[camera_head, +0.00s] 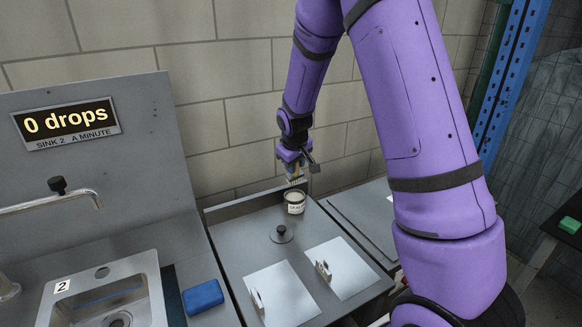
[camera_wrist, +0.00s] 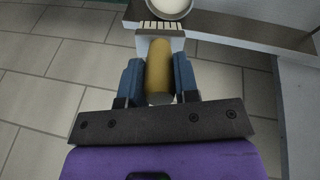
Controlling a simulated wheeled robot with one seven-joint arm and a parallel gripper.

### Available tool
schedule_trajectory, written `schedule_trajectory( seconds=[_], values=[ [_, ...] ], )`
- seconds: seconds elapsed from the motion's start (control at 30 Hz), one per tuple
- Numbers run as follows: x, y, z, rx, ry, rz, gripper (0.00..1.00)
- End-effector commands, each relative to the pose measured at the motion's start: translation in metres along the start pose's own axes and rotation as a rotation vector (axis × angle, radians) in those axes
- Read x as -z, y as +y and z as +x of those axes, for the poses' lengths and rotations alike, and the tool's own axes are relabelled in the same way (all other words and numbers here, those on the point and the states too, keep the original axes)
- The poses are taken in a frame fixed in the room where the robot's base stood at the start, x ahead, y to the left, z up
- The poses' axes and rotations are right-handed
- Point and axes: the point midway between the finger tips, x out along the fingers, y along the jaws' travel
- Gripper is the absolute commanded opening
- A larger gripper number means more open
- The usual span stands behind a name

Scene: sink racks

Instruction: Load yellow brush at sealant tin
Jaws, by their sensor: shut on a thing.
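My gripper (camera_head: 292,164) is shut on the yellow brush. In the wrist view, my gripper's blue fingers (camera_wrist: 158,80) press on both sides of the brush's yellow handle (camera_wrist: 159,66). The brush's pale head and bristles (camera_wrist: 161,27) point away from my gripper, toward the tin. In the head view, the brush (camera_head: 295,179) hangs bristles down just above the sealant tin. The sealant tin (camera_head: 296,208) is small and round with pale contents and a white label, and stands open near the counter's back. Its near edge (camera_wrist: 166,15) shows in the wrist view. I cannot tell whether bristles touch the sealant.
A dark round lid with a knob (camera_head: 282,236) lies in front of the tin. Two white plates (camera_head: 283,300) with small upright metal pieces lie on the grey counter (camera_head: 235,258). A blue sponge (camera_head: 203,297) and a sink (camera_head: 150,268) with a tap are at left. The wall stands close behind.

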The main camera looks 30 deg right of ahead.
Motion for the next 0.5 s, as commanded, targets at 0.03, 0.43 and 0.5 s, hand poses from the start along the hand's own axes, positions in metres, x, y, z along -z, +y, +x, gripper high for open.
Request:
schedule_trajectory(
  seconds=[0.03, 0.43, 0.5],
  values=[
    [-0.002, -0.001, 0.005, 0.0, -0.002, 0.0, 0.05],
    [-0.011, -0.01, 0.038, 0.001, -0.001, 0.0, 0.05],
    [-0.012, -0.011, 0.042, 0.001, -0.001, 0.0, 0.05]
  ],
)
